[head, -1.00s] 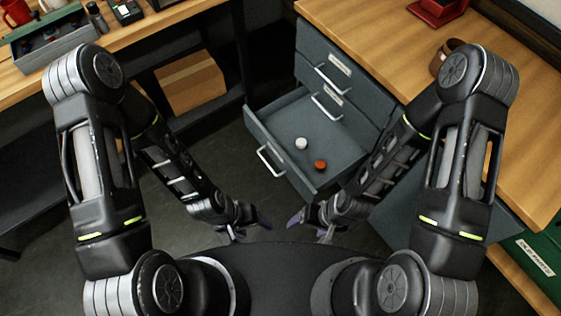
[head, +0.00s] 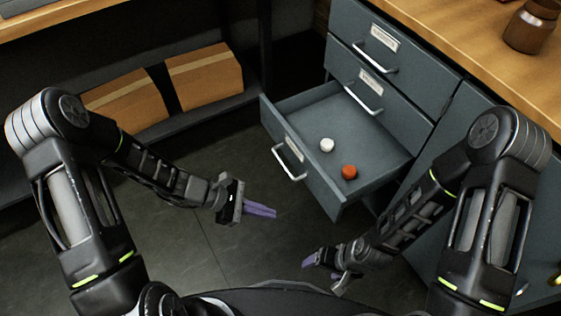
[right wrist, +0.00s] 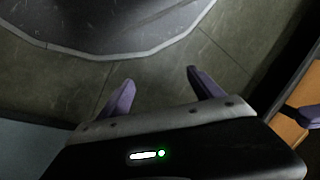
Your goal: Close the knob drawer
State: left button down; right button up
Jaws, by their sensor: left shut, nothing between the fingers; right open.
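The open grey drawer (head: 304,182) is the lowest of three in the cabinet and is pulled well out. It holds a white knob (head: 327,145) and an orange-red knob (head: 349,172). Its bar handle (head: 290,162) is on the front panel, beside a label. My left gripper (head: 262,211) is shut and empty, in front of and left of the drawer front, apart from it. My right gripper (head: 326,268) is below the drawer's near corner, apart from it. In the right wrist view its two purple fingers (right wrist: 158,92) are spread with nothing between them.
Two closed drawers, an upper one (head: 365,48) and a middle one (head: 362,92), sit above the open one. A wooden worktop (head: 440,30) carries a brown jar (head: 529,28). Cardboard boxes (head: 204,76) stand on a low shelf at the left. The floor (head: 185,245) before the drawer is clear.

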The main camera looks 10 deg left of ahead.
aim_at(289, 135)
pick_arm(q)
jog(key=w+a+r+n+t+h+b, duration=0.1)
jog(key=w+a+n+t+b, duration=0.2)
jog(key=w+a+t+b, duration=0.2)
jog(key=w+a+r+n+t+h+b, duration=0.1)
jog(key=w+a+n+t+b, duration=0.3)
jog(key=w, duration=0.6)
jog(key=shift+w+a+t+h+b, duration=0.35)
jog(key=shift+h+b, duration=0.25)
jog(key=shift+b, duration=0.4)
pick_arm(e)
notch_tip(289, 135, down, 14)
jog(key=w, duration=0.1)
jog(key=shift+d, duration=0.25)
pick_arm(q)
jog(key=shift+d, duration=0.1)
pick_arm(e)
jog(key=shift+f, duration=0.15)
